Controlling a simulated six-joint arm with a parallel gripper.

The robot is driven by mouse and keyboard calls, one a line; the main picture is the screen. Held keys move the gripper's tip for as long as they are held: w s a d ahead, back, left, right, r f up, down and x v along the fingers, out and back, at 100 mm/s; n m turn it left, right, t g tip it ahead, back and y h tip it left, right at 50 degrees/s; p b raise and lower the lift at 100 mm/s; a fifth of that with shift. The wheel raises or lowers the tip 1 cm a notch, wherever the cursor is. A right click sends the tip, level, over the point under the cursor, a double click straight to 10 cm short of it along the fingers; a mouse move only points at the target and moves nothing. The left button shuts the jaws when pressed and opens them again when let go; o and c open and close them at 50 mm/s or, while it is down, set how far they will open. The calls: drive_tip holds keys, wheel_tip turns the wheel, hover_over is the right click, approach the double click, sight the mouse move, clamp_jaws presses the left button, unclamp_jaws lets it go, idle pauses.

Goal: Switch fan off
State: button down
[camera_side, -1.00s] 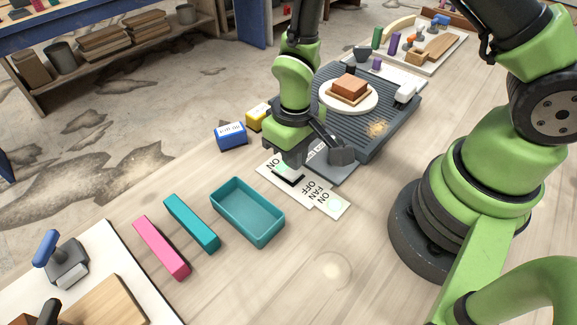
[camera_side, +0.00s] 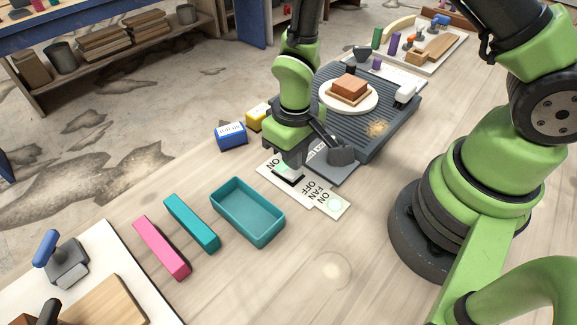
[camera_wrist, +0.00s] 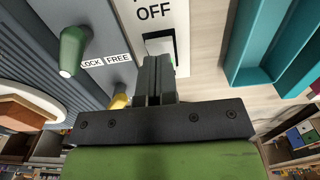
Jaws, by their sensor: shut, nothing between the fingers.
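The white fan switch panel (camera_side: 312,190) lies on the table in the side view, with FAN, OFF and ON lettering and a pale green round spot at its near right end. A dark switch (camera_side: 288,178) shows on the panel just below my gripper. In the side view my gripper (camera_side: 288,164) hangs over the panel's far end.
A grey ridged machine (camera_side: 375,125) with a plate and brown blocks stands behind right, with a dark lever beside my gripper. A teal tray (camera_side: 248,212) lies front left.

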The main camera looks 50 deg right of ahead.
sight(294, 172)
drive_tip(key=shift+f, duration=1.25)
idle(0.7)
drive_tip(key=shift+r, duration=3.55)
drive_tip(key=shift+r, duration=0.15)
wheel_tip(294, 172, up, 13)
drive_tip(key=s+d+m+t+y, duration=0.1)
drive_tip(key=s+d+m+t, duration=0.1)
drive_tip(key=d+t, duration=0.1)
drive_tip(key=s+d+r+m+t+y, duration=0.1)
drive_tip(key=s+r+t, duration=0.3)
drive_tip(key=s+r, duration=0.5)
drive_tip(key=shift+s+d+r+m, duration=0.25)
drive_tip(key=shift+s+m, duration=0.15)
drive_tip(key=shift+m, duration=0.1)
